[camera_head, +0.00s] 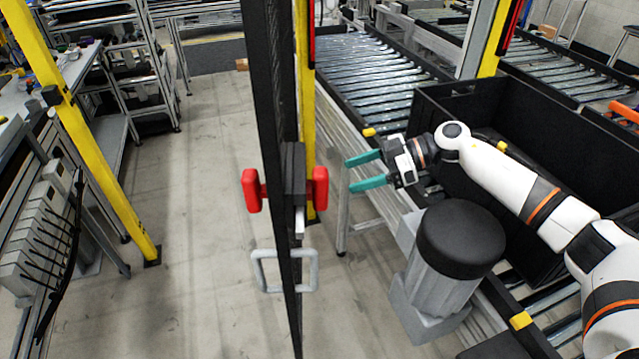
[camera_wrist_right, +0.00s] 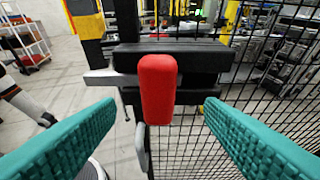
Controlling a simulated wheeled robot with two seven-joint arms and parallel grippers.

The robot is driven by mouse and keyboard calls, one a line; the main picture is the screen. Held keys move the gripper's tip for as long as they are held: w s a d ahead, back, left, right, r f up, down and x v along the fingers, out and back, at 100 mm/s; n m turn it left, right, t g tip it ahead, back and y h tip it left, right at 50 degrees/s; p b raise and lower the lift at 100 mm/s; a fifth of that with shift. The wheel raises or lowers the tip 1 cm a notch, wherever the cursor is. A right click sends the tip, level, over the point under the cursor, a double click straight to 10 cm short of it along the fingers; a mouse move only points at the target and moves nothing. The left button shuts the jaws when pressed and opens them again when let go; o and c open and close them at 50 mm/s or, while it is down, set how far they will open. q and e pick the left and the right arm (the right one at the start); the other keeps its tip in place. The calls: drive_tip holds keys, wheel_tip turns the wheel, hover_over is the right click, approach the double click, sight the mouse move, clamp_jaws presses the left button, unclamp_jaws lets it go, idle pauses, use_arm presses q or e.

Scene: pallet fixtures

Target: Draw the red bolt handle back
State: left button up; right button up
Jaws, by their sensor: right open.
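The red bolt handle (camera_head: 320,188) stands upright on the right side of the black latch block (camera_head: 293,175), on the edge of a dark mesh door. A second red grip (camera_head: 251,190) shows on the door's other side. My right gripper (camera_head: 352,174) is open and empty, with teal fingers, just right of the handle and apart from it. In the right wrist view the red handle (camera_wrist_right: 158,88) is centred ahead, between and beyond the two fingers. A silver bolt bar (camera_wrist_right: 108,77) sticks out left of the block. My left gripper is not in view.
A grey pull handle (camera_head: 286,270) is below the latch. A yellow post (camera_head: 305,110) stands behind the door edge. A black crate (camera_head: 440,110) and a black-topped grey cylinder (camera_head: 460,240) are near my right arm. Floor left of the door is clear.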

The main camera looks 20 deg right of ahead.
sight(320, 187)
drive_tip(key=p+x, duration=0.2)
drive_tip(key=x, duration=0.5)
drive_tip(key=shift+w+a, duration=0.1)
drive_tip(key=shift+a, duration=0.35)
drive_tip(key=shift+a+f, duration=0.3)
drive_tip(key=shift+a, duration=0.25)
